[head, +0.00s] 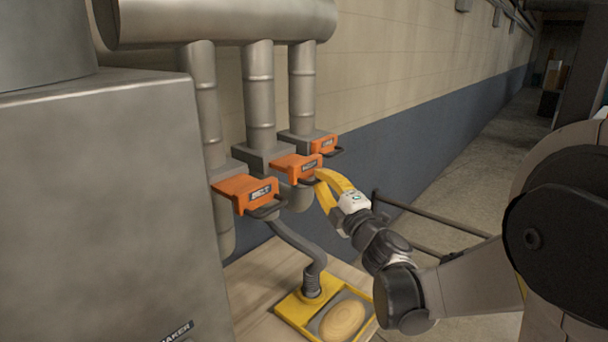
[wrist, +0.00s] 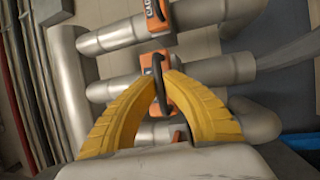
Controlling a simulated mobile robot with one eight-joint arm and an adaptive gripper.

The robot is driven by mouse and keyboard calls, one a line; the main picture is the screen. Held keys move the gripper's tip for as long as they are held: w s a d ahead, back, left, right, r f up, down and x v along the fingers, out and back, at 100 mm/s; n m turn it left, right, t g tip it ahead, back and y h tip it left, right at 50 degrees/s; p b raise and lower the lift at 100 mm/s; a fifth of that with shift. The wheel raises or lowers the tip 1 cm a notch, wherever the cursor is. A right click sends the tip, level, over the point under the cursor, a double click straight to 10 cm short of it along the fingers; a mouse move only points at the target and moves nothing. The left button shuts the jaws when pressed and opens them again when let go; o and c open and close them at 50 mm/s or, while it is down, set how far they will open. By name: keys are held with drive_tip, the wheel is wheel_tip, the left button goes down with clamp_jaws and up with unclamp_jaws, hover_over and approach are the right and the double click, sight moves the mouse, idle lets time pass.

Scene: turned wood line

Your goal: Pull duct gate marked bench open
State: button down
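Three orange duct gates with dark loop handles sit on grey pipes: a near left gate (head: 245,192), a middle gate (head: 297,166) and a far right gate (head: 318,144). Their labels are too small to read surely, so I cannot tell which is marked bench. My gripper (head: 318,178) has yellow fingers and is at the middle gate's handle. In the wrist view, the fingers of my gripper (wrist: 161,78) close around the dark handle (wrist: 158,92) of the middle gate (wrist: 154,64). The fingertips partly hide this gate.
A large grey cabinet (head: 110,200) stands at the left. Below the gates, a yellow-framed tray (head: 290,308) holds a round wooden piece (head: 343,319) on a wooden bench, with a flexible hose (head: 300,245) above it. A wall runs behind; open floor (head: 480,160) lies at the right.

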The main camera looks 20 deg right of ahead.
drive_tip(key=shift+s+d, duration=0.45)
drive_tip(key=shift+s, duration=0.2)
drive_tip(key=c, duration=1.5)
unclamp_jaws()
drive_tip(key=shift+s+d, duration=0.1)
drive_tip(key=v, duration=1.2)
drive_tip(key=shift+f, duration=0.1)
